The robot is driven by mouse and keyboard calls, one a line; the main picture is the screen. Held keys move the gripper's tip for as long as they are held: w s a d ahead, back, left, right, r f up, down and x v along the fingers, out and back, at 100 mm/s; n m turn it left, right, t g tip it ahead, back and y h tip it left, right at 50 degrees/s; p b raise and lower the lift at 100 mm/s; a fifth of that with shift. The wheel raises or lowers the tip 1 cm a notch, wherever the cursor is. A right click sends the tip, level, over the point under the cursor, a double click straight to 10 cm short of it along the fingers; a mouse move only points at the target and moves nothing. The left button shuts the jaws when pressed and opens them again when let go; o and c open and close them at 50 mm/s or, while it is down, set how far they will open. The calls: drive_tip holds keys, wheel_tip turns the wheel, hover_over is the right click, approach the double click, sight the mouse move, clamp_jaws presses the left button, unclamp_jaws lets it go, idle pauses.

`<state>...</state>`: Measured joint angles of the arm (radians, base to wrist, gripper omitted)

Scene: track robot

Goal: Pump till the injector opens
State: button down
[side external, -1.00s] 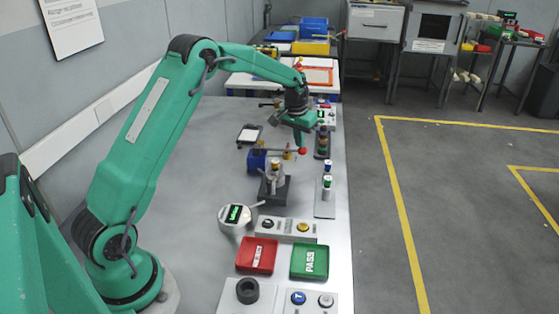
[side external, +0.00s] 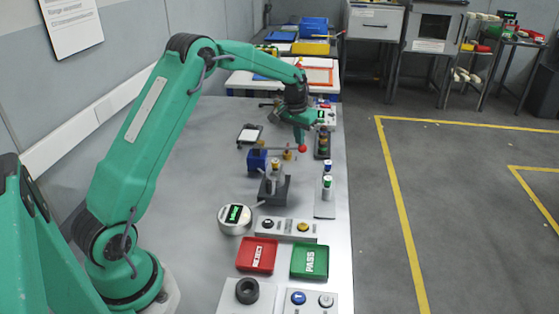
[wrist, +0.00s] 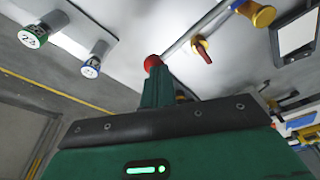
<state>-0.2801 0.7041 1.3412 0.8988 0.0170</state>
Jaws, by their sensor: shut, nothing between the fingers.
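The hand pump has a blue body (side external: 256,160) and a lever ending in a red ball knob (side external: 302,148). My gripper (side external: 299,138) is shut and empty, its tips at the knob. In the wrist view the knob (wrist: 152,62) shows just past my fingers (wrist: 156,84); whether they touch cannot be told. A small red-handled valve (wrist: 203,50) sits by the lever. A dark grey fixture (side external: 273,188) with a brass-topped part stands in front of the pump. A round white gauge (side external: 235,218) has a lit green display, its reading too small to read.
Two capped injectors (side external: 327,180) stand on a plate at the right edge. Red REJECT (side external: 257,254) and green PASS (side external: 310,261) trays and a button box (side external: 285,229) lie nearer. The bench's left side is clear.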

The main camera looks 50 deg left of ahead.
wheel_tip(320, 180, up, 8)
drive_tip(key=shift+r, duration=0.15)
idle(1.1)
idle(0.8)
drive_tip(key=s+d+r+m+t, duration=0.1)
drive_tip(key=s+d+r, duration=0.4)
drive_tip(key=s, duration=0.3)
drive_tip(key=s+d+r+t, duration=0.1)
drive_tip(key=s+d+r, duration=0.5)
drive_tip(key=s, duration=0.2)
drive_tip(key=s+d+f+m, duration=0.1)
drive_tip(key=s+d+f, duration=0.1)
drive_tip(key=s, duration=0.7)
drive_tip(key=s+d+f+m+t, duration=0.1)
drive_tip(key=s+d+f, duration=0.1)
drive_tip(key=s, duration=0.8)
drive_tip(key=shift+d+f+h, duration=0.3)
drive_tip(key=shift+d+f, duration=0.1)
drive_tip(key=shift+d, duration=0.35)
